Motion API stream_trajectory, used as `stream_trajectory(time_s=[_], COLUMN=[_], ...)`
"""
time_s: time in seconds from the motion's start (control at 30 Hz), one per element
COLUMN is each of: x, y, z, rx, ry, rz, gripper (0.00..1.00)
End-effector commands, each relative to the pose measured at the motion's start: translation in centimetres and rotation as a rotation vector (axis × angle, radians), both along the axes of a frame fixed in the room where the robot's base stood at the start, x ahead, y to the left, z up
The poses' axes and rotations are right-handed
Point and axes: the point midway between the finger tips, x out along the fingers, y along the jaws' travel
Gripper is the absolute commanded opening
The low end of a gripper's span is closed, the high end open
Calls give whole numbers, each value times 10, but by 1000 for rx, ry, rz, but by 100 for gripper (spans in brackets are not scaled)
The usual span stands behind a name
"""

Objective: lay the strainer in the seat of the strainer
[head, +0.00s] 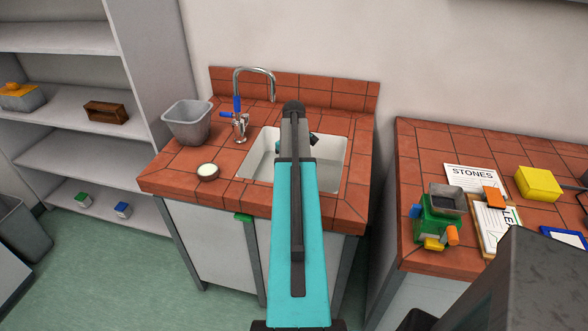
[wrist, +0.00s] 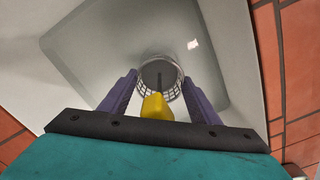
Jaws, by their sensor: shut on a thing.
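The strainer (wrist: 174,92) is a round mesh basket with a dark central stem and a yellow knob (wrist: 155,108), seen in the wrist view. My gripper (wrist: 160,80), with two purple fingers, is shut on the strainer at its knob. The basket hangs beyond the fingertips over the white sink basin (wrist: 95,60). The strainer's seat cannot be made out; the basket covers that part of the floor, and I cannot tell whether they touch.
A tap (head: 240,122) stands behind the sink's left side. A grey bin (head: 187,122) and a small round dish (head: 208,171) stand on the red tiles to the left. The right bench (head: 425,150) carries papers, a green block holder and a yellow box (head: 538,184).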

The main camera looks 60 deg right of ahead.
Motion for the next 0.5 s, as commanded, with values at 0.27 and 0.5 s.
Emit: stream_trajectory(time_s=[0.27, 0.5], x=[0, 0], y=[0, 0], z=[-16, -28], rx=[0, 0], ry=[1, 0], rz=[0, 0], gripper=[34, 34])
